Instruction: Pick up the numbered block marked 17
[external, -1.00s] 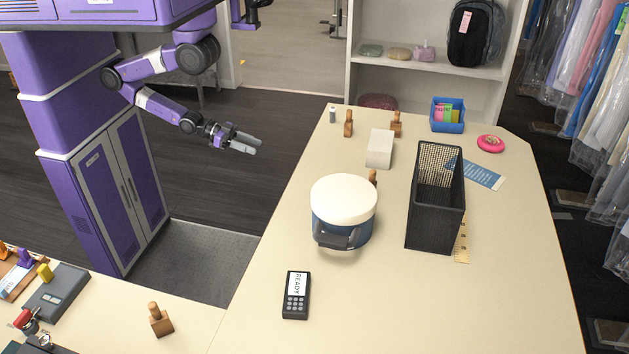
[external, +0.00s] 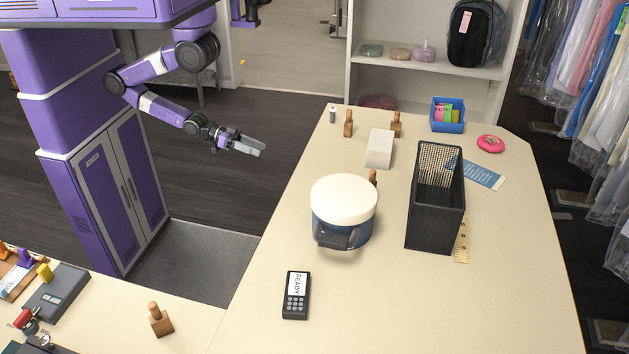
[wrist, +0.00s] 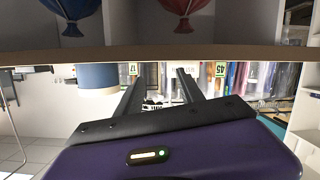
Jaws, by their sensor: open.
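My gripper (external: 258,147) is open and empty, in the air left of the cream counter (external: 420,310). In the wrist view its two dark fingers (wrist: 160,77) stand apart. A small tag or block face marked 17 (wrist: 132,68) shows in the wrist view, just beyond the left fingertip. Another marked 45 (wrist: 220,70) shows to the right of the fingers. In the external view, wooden knobbed blocks stand at the counter's far end, one on the left (external: 348,124) and one on the right (external: 396,125). I cannot read numbers on them there.
A white-lidded blue tub (external: 343,212) partly hides another wooden piece (external: 373,176). A black mesh bin (external: 436,205), a white box (external: 380,149), a blue tray (external: 447,116) and a card reader (external: 296,295) also stand on the counter. Its front right is clear.

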